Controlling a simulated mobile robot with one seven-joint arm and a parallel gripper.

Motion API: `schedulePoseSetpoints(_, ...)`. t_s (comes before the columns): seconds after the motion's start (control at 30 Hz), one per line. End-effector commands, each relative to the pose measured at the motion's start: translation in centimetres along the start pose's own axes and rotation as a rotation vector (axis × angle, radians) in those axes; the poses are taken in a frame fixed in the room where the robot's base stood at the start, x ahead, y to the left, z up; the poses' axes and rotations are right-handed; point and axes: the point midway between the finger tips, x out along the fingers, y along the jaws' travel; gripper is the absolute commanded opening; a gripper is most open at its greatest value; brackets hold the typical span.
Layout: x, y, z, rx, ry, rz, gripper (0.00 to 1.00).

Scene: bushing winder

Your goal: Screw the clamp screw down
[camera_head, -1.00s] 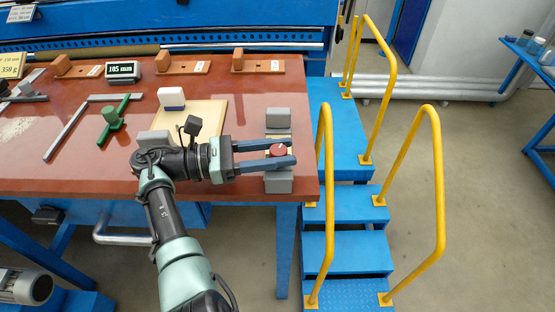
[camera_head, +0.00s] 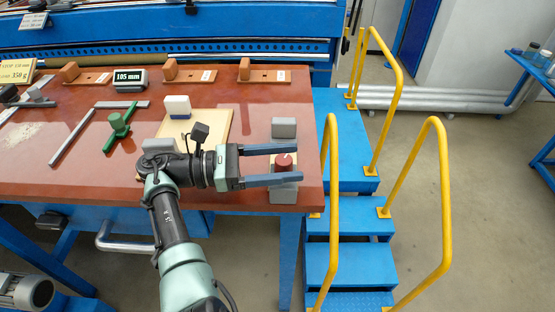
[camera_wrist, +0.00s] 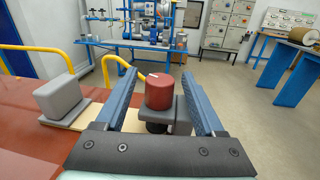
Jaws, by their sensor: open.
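The clamp screw has a red round knob (camera_head: 284,161) with a white mark on its top. It sits on a grey clamp block near the right edge of the brown table. The knob also shows upright in the wrist view (camera_wrist: 159,91), on a grey block (camera_wrist: 182,115). My gripper (camera_head: 299,164) is open, with its two long blue-grey fingers on either side of the knob. In the wrist view the fingers (camera_wrist: 161,90) stand apart from the knob, with a visible gap on both sides. The lower part of the clamp is partly hidden by the near finger.
A second grey block (camera_head: 284,128) stands just behind the knob. A wooden board (camera_head: 212,128) with a white-topped block (camera_head: 177,106) lies to the left. A green handled tool (camera_head: 119,124) lies further left. Blue steps with yellow rails (camera_head: 443,190) adjoin the table's right edge.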

Motion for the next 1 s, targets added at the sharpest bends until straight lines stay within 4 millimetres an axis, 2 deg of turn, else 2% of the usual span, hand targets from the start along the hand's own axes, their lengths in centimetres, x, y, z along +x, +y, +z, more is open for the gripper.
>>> schedulePoseSetpoints(0.23,-0.9,0.1,-0.1,0.000,0.000,0.002,0.71)
schedulePoseSetpoints(0.5,-5.9,0.0,-0.2,0.000,0.001,0.001,0.71)
schedulePoseSetpoints(0.67,-8.1,0.0,-0.2,-0.002,0.003,0.003,0.71)
schedulePoseSetpoints(0.83,-9.0,0.0,-0.3,0.002,-0.001,-0.010,0.71)
schedulePoseSetpoints(1.0,-10.8,0.0,-0.4,-0.001,0.005,0.005,0.71)
